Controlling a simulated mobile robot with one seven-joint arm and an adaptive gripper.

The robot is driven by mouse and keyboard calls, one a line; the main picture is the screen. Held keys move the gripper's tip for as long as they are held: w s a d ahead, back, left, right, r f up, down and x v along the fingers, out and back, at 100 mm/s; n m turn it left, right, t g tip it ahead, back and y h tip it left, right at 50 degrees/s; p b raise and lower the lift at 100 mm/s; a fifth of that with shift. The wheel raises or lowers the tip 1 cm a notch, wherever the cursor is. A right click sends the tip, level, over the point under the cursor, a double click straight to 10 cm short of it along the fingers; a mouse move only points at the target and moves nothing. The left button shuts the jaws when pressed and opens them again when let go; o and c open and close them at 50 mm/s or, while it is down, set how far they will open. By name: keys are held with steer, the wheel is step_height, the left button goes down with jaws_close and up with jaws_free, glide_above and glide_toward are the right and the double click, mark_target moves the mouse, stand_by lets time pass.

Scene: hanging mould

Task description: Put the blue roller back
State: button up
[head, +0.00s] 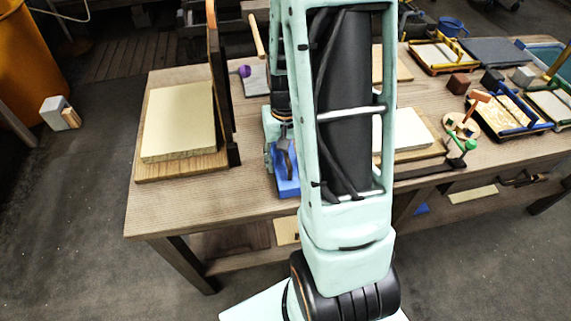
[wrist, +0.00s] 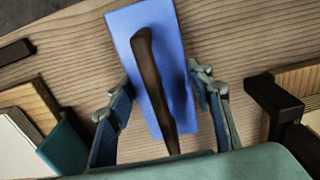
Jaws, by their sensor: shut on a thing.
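My gripper (wrist: 163,92) is shut on a flat blue tool (wrist: 178,25) with a dark brown handle, one finger at each long side. In the head view, the blue tool (head: 286,187) is low over or on the wooden table near its front edge; I cannot tell if it touches the top. My gripper (head: 284,150) is partly hidden by my arm. No roller shape is clear on the held tool. A blue-framed item (head: 532,122) lies in a tray at the right; I cannot tell if it is a roller.
A cream panel on a wooden board (head: 182,165) lies left of my gripper, beside a dark upright (head: 222,90). A pale slab (head: 408,130) lies to the right. Trays, blocks and tools crowd the table's right side. Bare table (head: 240,190) shows at the front left.

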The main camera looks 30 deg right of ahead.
steer(key=shift+s+f+b, duration=0.2)
steer(key=shift+f+b, duration=0.3)
steer(key=shift+f, duration=0.1)
steer(key=o, duration=1.3)
steer(key=shift+s+a, duration=0.1)
steer(key=o, duration=0.3)
steer(key=shift+w+f, duration=0.15)
steer(key=shift+w, duration=0.15)
steer(key=shift+o, duration=0.2)
steer(key=shift+r+p, duration=0.6)
steer(key=shift+r, duration=0.2)
step_height(320, 180, up, 12)
steer(key=shift+p, duration=0.75)
steer(key=shift+r, duration=0.1)
